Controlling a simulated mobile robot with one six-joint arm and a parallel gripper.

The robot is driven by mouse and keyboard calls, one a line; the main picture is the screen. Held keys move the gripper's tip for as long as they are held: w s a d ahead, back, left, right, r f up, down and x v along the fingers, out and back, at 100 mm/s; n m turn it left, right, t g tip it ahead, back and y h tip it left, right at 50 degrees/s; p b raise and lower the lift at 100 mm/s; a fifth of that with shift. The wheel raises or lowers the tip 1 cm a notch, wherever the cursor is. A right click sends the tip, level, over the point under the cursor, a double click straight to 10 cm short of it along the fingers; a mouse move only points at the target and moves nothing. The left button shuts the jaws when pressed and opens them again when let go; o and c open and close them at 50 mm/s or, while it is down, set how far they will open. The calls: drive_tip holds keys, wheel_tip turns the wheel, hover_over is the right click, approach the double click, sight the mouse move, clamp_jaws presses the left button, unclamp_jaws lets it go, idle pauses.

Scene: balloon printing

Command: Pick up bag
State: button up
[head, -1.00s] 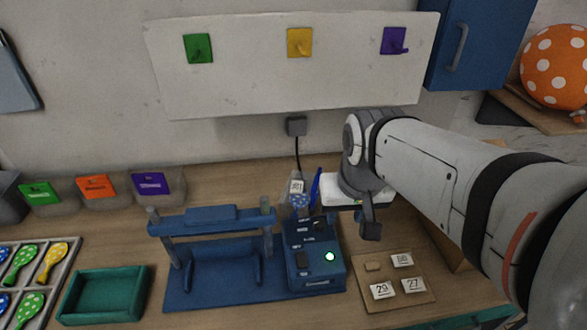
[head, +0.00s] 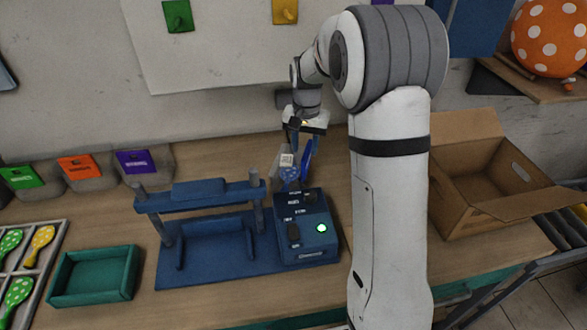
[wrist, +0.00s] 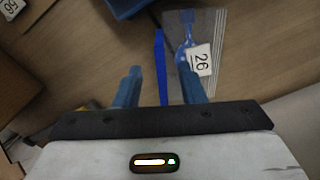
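The bag (head: 287,170) is clear, with a blue dotted balloon inside and a white tag. It stands upright behind the blue machine (head: 250,240), beside a thin blue upright piece (head: 307,160). In the wrist view, the bag (wrist: 208,25) shows the number 26 on its tag and lies just beyond my right-hand finger. My gripper (wrist: 160,72) is open and empty, with the blue upright piece (wrist: 160,50) seen between its fingers. In the head view, my gripper (head: 299,135) is just above and behind the bag; its fingers are partly hard to make out.
An open cardboard box (head: 450,205) stands to the right of my arm. A green tray (head: 95,275) and a rack of balloons (head: 30,260) are at the left. Several labelled bins (head: 75,175) line the wall. My arm hides part of the table.

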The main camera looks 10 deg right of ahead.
sight(305, 155)
wheel_tip(305, 155, down, 6)
drive_tip(key=shift+w+f+p, duration=0.15)
drive_tip(key=shift+p, duration=0.7)
drive_tip(key=shift+c, duration=0.2)
clamp_jaws()
